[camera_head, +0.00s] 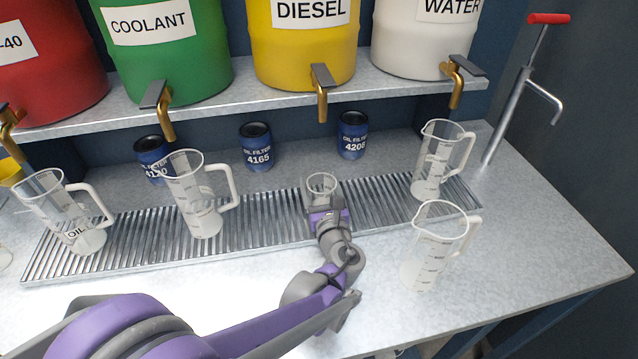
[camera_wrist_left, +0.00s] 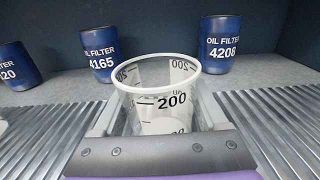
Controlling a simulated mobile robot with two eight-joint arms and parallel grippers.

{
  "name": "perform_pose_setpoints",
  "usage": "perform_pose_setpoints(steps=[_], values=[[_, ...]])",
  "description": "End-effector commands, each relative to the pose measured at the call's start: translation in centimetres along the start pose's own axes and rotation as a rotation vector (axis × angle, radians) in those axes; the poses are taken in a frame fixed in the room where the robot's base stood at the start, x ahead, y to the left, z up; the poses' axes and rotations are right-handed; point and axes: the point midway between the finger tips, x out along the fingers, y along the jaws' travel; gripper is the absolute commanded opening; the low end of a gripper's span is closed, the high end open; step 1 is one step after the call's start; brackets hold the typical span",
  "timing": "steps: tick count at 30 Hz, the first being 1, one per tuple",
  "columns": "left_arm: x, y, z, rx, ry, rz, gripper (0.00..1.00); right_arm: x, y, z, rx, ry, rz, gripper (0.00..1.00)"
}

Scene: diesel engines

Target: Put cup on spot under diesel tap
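A small clear measuring cup (camera_head: 322,184) with a 200 mark stands upright at the slatted drip grate (camera_head: 264,212), roughly below the diesel tap (camera_head: 321,92) on the yellow barrel (camera_head: 300,50). My left gripper (camera_head: 324,200) reaches it from the front. In the left wrist view the cup (camera_wrist_left: 163,92) sits between the two fingers of the left gripper (camera_wrist_left: 160,125), which appear closed against its sides. The cup's base is hidden behind the gripper, so I cannot tell whether it touches the grate. My right gripper is not in view.
Measuring jugs stand left (camera_head: 198,195) and right (camera_head: 440,158) on the grate, and another jug (camera_head: 438,246) in front at the right. Oil filters (camera_head: 256,147) line the back. A red-handled pump (camera_head: 520,90) stands at the right.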

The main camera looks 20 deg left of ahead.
Motion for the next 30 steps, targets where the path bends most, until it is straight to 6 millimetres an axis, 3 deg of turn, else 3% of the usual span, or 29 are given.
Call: perform_pose_setpoints(steps=[1,3,4,14,30], values=[[0.0,0.0,0.0,0.0,0.0,0.0,0.86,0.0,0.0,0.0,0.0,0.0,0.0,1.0],[0.0,0.0,0.0,0.0,0.0,0.0,0.98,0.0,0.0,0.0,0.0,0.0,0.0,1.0],[0.0,0.0,0.0,0.0,0.0,0.0,1.0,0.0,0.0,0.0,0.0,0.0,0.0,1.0],[-0.3,0.0,0.5,0.0,0.0,-0.001,1.0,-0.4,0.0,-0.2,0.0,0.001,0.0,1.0],[-10.5,-0.1,0.4,0.0,0.0,-0.004,1.0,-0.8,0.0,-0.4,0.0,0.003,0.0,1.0]])
